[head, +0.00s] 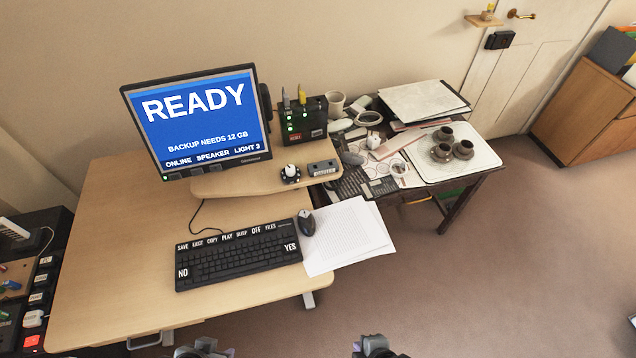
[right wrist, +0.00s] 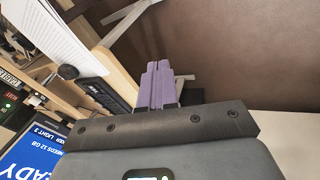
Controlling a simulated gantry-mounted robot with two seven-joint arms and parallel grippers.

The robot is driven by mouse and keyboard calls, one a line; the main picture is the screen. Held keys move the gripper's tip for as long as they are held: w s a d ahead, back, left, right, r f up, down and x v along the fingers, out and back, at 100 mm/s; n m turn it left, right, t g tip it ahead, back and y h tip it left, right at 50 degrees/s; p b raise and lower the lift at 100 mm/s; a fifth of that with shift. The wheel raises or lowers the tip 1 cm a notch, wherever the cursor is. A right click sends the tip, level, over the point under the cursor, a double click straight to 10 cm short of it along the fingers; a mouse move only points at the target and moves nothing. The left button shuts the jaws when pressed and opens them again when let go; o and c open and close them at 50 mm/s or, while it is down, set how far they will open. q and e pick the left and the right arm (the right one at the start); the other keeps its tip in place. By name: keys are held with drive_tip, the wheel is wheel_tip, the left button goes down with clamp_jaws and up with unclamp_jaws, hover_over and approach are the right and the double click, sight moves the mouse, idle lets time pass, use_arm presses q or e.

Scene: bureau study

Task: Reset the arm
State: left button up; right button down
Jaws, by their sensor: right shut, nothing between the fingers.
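My right arm's end shows at the bottom edge of the head view, right of centre, with the right gripper (head: 358,347) mostly cut off by the frame. In the right wrist view the purple fingers of the right gripper (right wrist: 158,84) are together, with nothing between them. They hang over open floor beside the desk's edge. My left gripper (head: 228,352) shows only as a small part at the bottom edge, left of centre, and its fingers are too cut off to read. Both stand apart from the desk (head: 110,250).
The desk holds a monitor (head: 200,115) reading READY, a black keyboard (head: 238,256), a mouse (head: 306,222) and papers (head: 345,235). A cluttered side table (head: 478,160) holds cups (head: 442,150). Carpet (head: 470,280) is clear at right.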

drive_tip(key=s+d+r+m+h, duration=0.2)
drive_tip(key=d+r+m, duration=0.5)
drive_tip(key=d+m, duration=0.75)
drive_tip(key=a+r+m+p, duration=0.2)
drive_tip(key=a+r+p, duration=0.1)
drive_tip(key=r+p, duration=1)
drive_tip(key=shift+r+g+p, duration=0.3)
drive_tip(key=shift+r+p, duration=0.1)
